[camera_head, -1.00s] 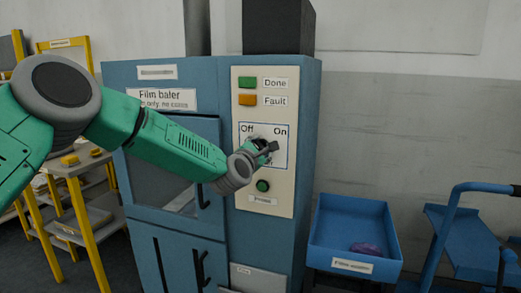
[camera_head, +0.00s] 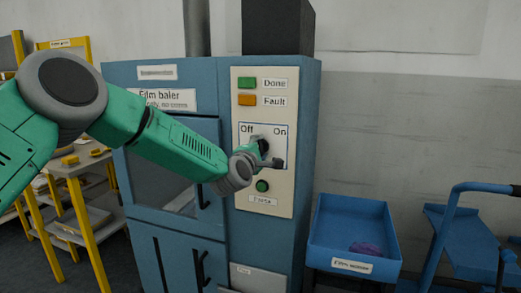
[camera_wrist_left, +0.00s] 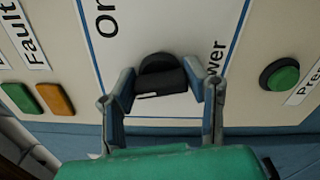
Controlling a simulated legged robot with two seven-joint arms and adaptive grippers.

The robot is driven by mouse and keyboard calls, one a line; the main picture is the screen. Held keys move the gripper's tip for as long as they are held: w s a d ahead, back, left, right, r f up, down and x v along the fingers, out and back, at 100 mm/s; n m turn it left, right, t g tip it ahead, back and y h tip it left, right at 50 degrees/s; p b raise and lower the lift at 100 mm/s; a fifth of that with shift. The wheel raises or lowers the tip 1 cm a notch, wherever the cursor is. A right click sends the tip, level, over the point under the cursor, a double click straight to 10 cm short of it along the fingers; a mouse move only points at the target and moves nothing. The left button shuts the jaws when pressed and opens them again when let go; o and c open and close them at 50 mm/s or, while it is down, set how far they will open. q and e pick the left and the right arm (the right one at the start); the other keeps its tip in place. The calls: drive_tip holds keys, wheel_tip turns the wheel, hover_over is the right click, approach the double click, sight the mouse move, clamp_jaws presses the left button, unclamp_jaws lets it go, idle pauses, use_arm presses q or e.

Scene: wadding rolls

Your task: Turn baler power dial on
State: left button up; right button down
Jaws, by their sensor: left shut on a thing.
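The power dial (camera_wrist_left: 160,76) is a dark round knob with a raised grip and a short white mark, on the cream panel. My left gripper (camera_wrist_left: 165,92) is shut on it, with one finger on each side of the grip. In the head view the left gripper (camera_head: 268,155) covers much of the dial, below and between the words "Off" and "On" on the white label (camera_head: 281,138). The mark's direction cannot be told there. The film baler (camera_head: 304,165) is a blue cabinet. My right gripper is not in view.
A green button (camera_head: 262,186) sits just below the dial. A green light (camera_head: 247,83) and an orange light (camera_head: 247,100) are above it. A blue bin (camera_head: 335,232) with purple film stands to the right, beside a blue cart (camera_head: 465,240). Yellow-framed shelving is at left.

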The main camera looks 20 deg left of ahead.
use_arm(q)
drive_tip(key=m, duration=0.3)
drive_tip(key=f+m+p, duration=0.1)
drive_tip(key=m, duration=0.2)
drive_tip(key=shift+s+d+m, duration=0.15)
drive_tip(key=shift+d+m, duration=0.05)
drive_tip(key=shift+m, duration=0.1)
drive_tip(key=m, duration=0.3)
drive_tip(key=m+p, duration=0.1)
drive_tip(key=m, duration=0.1)
drive_tip(key=shift+f, duration=0.25)
drive_tip(key=shift+a, duration=0.1)
drive_tip(key=o, duration=0.9)
drive_tip(key=shift+o, duration=1.3)
drive_tip(key=shift+r, duration=0.25)
drive_tip(key=shift+r, duration=0.1)
